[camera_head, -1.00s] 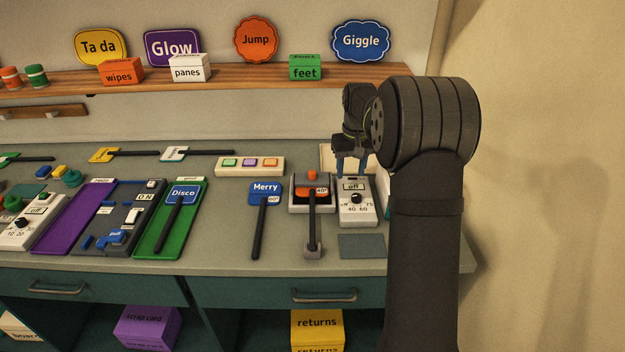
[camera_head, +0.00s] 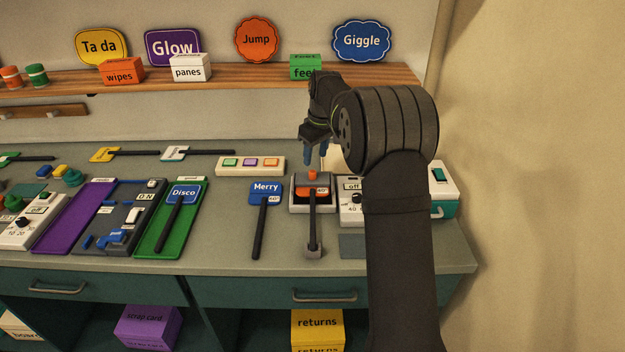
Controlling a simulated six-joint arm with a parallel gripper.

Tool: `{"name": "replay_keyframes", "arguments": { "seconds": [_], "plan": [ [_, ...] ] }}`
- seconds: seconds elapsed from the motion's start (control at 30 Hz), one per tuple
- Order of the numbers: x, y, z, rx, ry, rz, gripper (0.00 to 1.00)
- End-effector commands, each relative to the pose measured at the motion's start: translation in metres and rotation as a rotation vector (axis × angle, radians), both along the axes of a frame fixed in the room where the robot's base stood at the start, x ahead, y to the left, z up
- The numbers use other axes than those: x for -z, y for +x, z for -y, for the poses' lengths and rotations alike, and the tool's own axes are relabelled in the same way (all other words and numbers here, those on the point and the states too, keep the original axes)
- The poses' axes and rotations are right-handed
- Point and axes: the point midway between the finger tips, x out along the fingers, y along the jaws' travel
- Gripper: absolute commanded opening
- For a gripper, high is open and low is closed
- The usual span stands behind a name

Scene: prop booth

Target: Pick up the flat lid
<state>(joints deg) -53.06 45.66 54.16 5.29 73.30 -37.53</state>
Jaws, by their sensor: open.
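My gripper (camera_head: 315,157) is open and empty, pointing down, with its blue fingers apart. It hangs above or just behind a grey box with an orange knob (camera_head: 312,175); the exact height is hard to judge. I cannot tell for sure which thing is the flat lid. A flat grey-green square (camera_head: 352,246) lies at the counter's front, right of the grey stand, partly hidden by my arm. A pale tray-like thing (camera_head: 333,160) behind my gripper is mostly hidden.
A blue "Merry" paddle (camera_head: 265,188) lies left of the grey box. A white dial box (camera_head: 350,205) and a teal-and-white device (camera_head: 441,190) stand to its right. A button strip (camera_head: 250,166) lies behind. The counter (camera_head: 225,235) is bare between the green tray and "Merry".

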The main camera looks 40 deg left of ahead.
Motion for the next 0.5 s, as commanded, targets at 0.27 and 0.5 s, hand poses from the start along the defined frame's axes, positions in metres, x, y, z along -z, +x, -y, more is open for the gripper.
{"name": "replay_keyframes", "arguments": {
  "seconds": [0.27, 0.5],
  "plan": [
    [0.018, 0.0, -0.003, 0.0, -0.001, -0.001, 0.47],
    [0.051, 0.0, -0.009, 0.001, -0.003, -0.002, 0.47]
  ]
}}
